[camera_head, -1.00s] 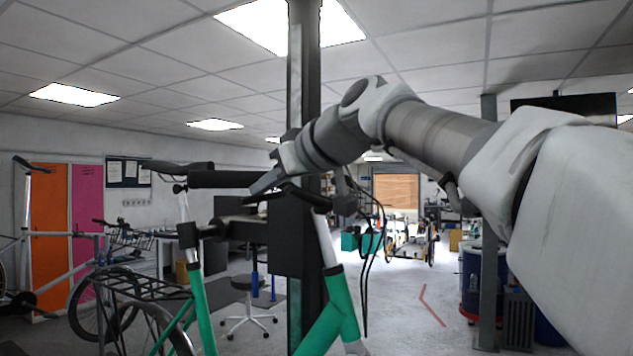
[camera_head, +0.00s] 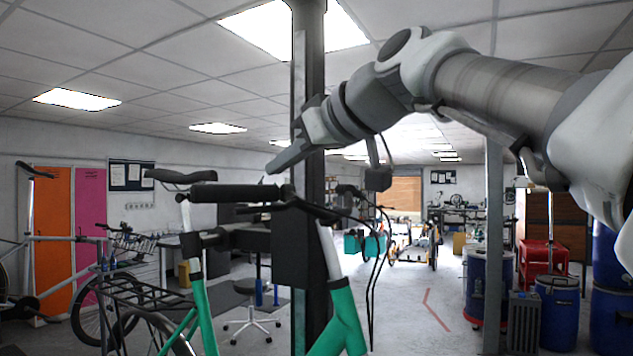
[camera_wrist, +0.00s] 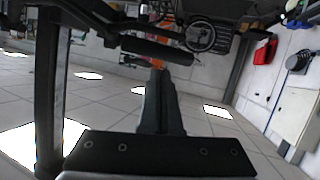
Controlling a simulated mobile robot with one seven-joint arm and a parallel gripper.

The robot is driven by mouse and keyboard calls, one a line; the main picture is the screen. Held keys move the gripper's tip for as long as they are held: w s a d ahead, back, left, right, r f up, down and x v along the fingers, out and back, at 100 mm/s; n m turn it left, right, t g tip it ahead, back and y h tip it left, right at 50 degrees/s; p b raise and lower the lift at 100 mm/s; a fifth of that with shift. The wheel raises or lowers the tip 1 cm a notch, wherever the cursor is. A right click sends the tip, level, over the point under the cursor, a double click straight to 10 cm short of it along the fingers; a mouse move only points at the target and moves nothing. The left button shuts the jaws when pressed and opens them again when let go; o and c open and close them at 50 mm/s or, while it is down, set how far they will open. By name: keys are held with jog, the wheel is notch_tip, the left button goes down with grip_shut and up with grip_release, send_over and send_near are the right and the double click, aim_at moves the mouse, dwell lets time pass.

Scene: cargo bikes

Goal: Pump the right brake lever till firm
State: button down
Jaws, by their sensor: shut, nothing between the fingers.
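The green bike (camera_head: 340,320) is clamped in the middle of the head view. Its near black handlebar grip (camera_head: 236,193) points left, and a thin dark brake lever (camera_head: 262,208) shows just below it; I cannot tell how far the lever is pulled. My gripper (camera_head: 272,168) is shut and empty, its tip a little above the grip's right end, apparently clear of it. In the wrist view the shut fingers (camera_wrist: 158,75) point toward the black grip (camera_wrist: 157,50). The lever is hard to make out there.
A dark post (camera_head: 312,90) stands right behind the handlebar. Black cables (camera_head: 376,270) hang to the right of it. The saddle (camera_head: 180,176) is at left. A stool (camera_head: 250,320), blue drums (camera_head: 487,290) and a red cabinet (camera_head: 543,265) stand farther back, with open floor between.

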jog(key=v, duration=0.2)
jog(key=shift+s+d+r, duration=0.15)
jog(key=shift+s+d, duration=0.1)
jog(key=shift+d, duration=0.05)
dwell(0.9)
jog(key=s+d+f+m+g+h, duration=0.1)
jog(key=s+d+f+m+h, duration=0.2)
jog(key=f, duration=1.1)
jog(key=s+d+f+m+g+h, duration=0.1)
jog(key=s+d+f+m+h, duration=0.3)
jog(key=s+d+f, duration=0.5)
jog(key=s+d+f+m+g+h, duration=0.1)
jog(key=s+d+f+m+h, duration=0.2)
jog(key=f, duration=1.6)
jog(key=s+d+m, duration=0.1)
jog(key=s+d, duration=0.2)
jog(key=d, duration=0.3)
jog(key=shift+d, duration=0.35)
jog(key=shift+s, duration=0.1)
